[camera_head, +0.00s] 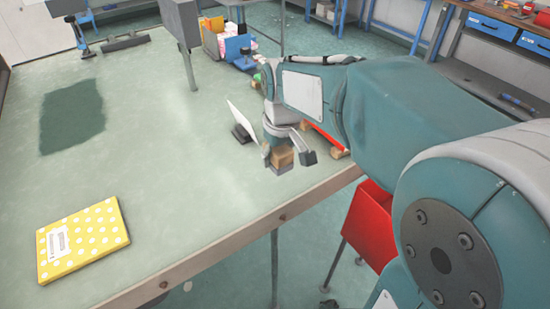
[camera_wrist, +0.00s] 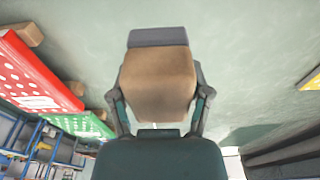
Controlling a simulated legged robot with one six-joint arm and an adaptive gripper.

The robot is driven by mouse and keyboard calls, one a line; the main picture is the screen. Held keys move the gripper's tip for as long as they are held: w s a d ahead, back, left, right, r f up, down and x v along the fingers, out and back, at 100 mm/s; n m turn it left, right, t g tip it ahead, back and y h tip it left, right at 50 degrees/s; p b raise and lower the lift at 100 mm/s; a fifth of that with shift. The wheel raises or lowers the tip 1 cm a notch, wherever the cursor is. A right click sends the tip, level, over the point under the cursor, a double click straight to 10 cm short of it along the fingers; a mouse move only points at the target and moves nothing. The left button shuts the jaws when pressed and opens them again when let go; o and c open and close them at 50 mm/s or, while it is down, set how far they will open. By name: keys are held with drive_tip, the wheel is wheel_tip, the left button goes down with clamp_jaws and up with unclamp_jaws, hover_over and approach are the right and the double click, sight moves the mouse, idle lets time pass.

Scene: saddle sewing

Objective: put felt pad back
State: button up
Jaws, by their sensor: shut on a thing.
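My gripper (camera_head: 287,152) is near the front edge of the worktable, at its right end, pointing down. It is shut on a tan block with a grey layer on one end. The block (camera_wrist: 157,84) sits between both fingers in the wrist view, and its grey layer (camera_wrist: 158,37) faces away from my palm. I cannot tell whether this layer is the felt pad, or whether the block touches the tabletop. A dark green rectangular patch (camera_head: 72,115) lies flat at the left of the table and looks like felt.
A white tilted panel (camera_head: 241,118) stands close left of my gripper. A yellow dotted book (camera_head: 81,239) lies at the front left. Red (camera_wrist: 35,78) and green (camera_wrist: 83,124) dotted items lie beside the gripper. The table's middle is clear. A red bin (camera_head: 369,225) stands below the edge.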

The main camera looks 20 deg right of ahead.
drive_tip(key=w+f, duration=0.2)
drive_tip(key=w+d+f, duration=0.1)
drive_tip(key=w+f, duration=0.1)
drive_tip(key=f, duration=0.1)
drive_tip(key=shift+w+d+f, duration=0.15)
drive_tip(key=shift+w, duration=0.1)
drive_tip(key=shift+w+f, duration=0.4)
drive_tip(key=shift+f, duration=0.05)
drive_tip(key=shift+d+f, duration=0.15)
drive_tip(key=shift+f, duration=1.4)
drive_tip(key=o, duration=1.2)
drive_tip(key=shift+f, duration=0.15)
